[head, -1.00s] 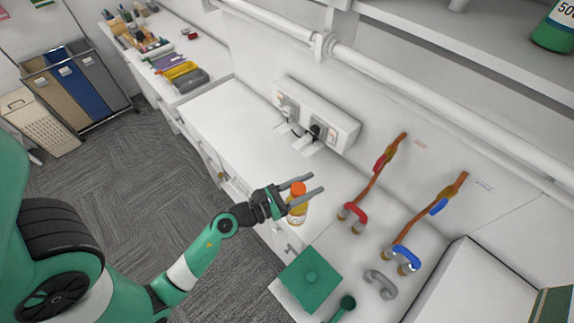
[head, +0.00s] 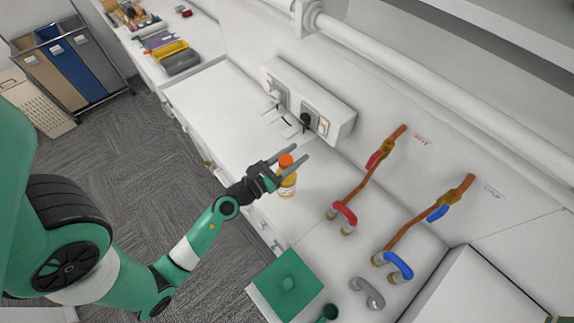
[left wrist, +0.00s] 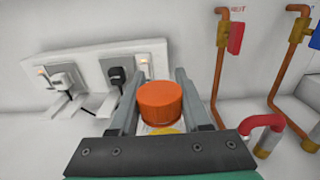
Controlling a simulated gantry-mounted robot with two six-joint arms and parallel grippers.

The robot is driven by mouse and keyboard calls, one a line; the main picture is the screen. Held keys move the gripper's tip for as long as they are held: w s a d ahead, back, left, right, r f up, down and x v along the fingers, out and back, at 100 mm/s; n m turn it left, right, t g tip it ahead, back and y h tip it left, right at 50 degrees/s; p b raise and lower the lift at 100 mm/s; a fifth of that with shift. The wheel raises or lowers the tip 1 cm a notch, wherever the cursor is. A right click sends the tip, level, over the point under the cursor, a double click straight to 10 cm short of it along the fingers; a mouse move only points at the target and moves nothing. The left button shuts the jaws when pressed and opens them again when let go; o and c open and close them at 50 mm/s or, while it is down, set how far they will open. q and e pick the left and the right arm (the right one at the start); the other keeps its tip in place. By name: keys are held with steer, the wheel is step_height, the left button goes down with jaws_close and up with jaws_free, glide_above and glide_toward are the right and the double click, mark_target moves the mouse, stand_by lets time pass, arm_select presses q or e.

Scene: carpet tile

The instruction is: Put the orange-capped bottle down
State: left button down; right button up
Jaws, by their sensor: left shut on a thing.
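The bottle has an orange cap (head: 286,160) and a yellowish body with a white label (head: 287,186). My left gripper (head: 289,165) is shut on the bottle, just below the cap, and the bottle is upright over the white counter (head: 222,112). In the left wrist view the orange cap (left wrist: 160,101) sits between the two grey fingers, and most of the body is hidden below the cap. I cannot tell whether the bottle's base touches the counter. My right gripper is not in view.
A socket box (head: 308,102) with plugs is on the wall behind. Red-handled (head: 345,214) and blue-handled (head: 398,265) taps with copper pipes stand to the right. A green square lid (head: 286,286) lies nearer the front. The counter left of the bottle is clear.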

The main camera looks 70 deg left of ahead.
arm_select(q)
step_height(320, 180, down, 5)
steer(key=b, duration=0.3)
steer(key=shift+b, duration=0.3)
steer(key=shift+r, duration=0.2)
steer(key=shift+f, duration=0.15)
steer(key=shift+c, duration=1.8)
jaws_free()
